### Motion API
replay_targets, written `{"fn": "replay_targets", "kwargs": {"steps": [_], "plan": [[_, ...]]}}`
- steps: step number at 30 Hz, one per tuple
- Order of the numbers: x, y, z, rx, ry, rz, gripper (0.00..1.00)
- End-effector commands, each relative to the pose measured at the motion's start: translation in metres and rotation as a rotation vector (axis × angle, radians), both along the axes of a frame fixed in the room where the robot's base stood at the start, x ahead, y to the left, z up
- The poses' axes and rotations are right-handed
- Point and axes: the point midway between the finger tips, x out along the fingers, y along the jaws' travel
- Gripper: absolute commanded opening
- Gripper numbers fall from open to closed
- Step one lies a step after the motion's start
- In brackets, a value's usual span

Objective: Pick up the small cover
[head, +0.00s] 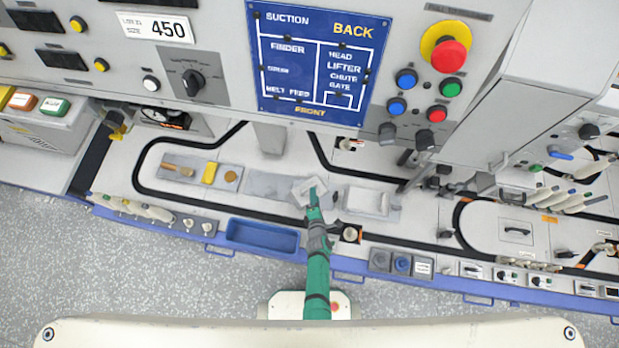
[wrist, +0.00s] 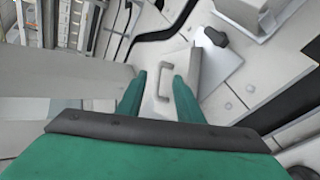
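The small cover (head: 300,190) is a pale, roughly square plate. It lies turned at an angle on the grey work surface in the middle of the head view. In the wrist view the cover (wrist: 216,66) shows a raised light-grey bar handle (wrist: 178,72). My gripper (head: 313,190) reaches over the cover from the front, and the arm partly hides the plate. In the wrist view my gripper (wrist: 160,76) has its two green fingers apart, with part of the handle showing in the gap. I cannot tell whether the fingers touch it.
A grey strip (head: 196,172) with a brush, a yellow block and a round disc lies left. A pale rectangular tray (head: 366,201) sits right of the cover. A blue bin (head: 263,235) is at the front edge. The control panel (head: 225,55) stands behind.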

Motion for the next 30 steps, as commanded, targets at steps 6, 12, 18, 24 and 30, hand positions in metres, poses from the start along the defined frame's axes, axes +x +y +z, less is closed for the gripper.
{"fn": "replay_targets", "kwargs": {"steps": [6,12,18,24,30], "plan": [[0.027,0.002,-0.011,0.001,0.001,-0.001,0.33],[0.037,0.003,-0.018,0.001,0.0,-0.001,0.33],[0.038,0.003,-0.018,0.0,0.0,0.0,0.33],[0.038,0.003,-0.018,0.0,0.0,0.0,0.02],[0.038,0.003,-0.018,0.0,0.001,0.0,0.0]]}}
